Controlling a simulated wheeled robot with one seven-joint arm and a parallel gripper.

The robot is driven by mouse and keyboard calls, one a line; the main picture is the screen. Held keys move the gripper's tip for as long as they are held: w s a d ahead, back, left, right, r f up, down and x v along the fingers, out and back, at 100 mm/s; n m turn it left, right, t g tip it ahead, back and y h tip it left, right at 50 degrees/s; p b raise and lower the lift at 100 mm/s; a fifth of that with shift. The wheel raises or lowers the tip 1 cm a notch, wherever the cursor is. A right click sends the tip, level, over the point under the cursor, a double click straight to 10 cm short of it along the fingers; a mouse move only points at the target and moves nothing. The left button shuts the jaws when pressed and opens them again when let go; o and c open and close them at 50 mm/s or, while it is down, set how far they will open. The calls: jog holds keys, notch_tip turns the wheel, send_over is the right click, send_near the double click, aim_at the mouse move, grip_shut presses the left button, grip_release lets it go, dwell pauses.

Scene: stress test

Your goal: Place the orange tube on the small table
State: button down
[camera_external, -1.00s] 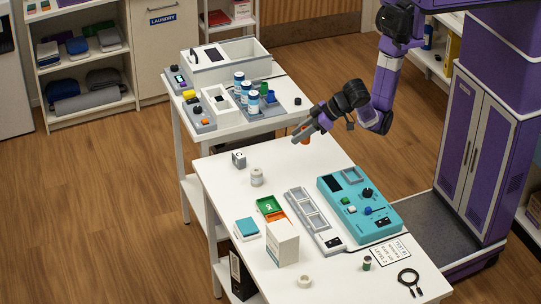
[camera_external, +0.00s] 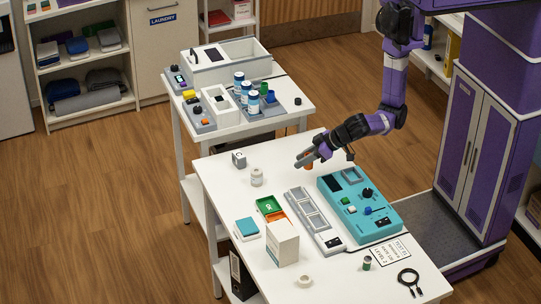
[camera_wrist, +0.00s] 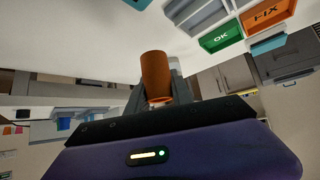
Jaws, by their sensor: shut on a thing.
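An orange tube (camera_wrist: 156,76) is between the fingers of my gripper (camera_wrist: 160,92) in the wrist view. In the external view my gripper (camera_external: 304,162) is shut on the orange tube (camera_external: 308,163) above the far part of the near white table (camera_external: 222,176). The tube appears to be held clear of the tabletop, though the exact gap is hard to tell. A second, smaller white table (camera_external: 296,98) stands behind and to the left; I cannot tell which one is the small table.
The near table holds a teal device (camera_external: 358,203), a grey slotted tray (camera_external: 311,220), a white box (camera_external: 282,243), a white jar (camera_external: 257,177) and a magnifier (camera_external: 408,280). The back table holds blue-white bottles (camera_external: 253,102) and grey devices. The near table's far left part is fairly clear.

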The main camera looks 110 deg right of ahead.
notch_tip(320, 180, down, 8)
jog(key=shift+f, duration=0.1)
dwell(0.4)
jog(key=c, duration=1.4)
grip_release()
jog(key=shift+r, duration=0.2)
jog(key=shift+o, duration=0.2)
jog(key=v, duration=1.2)
jog(key=shift+b, duration=0.4)
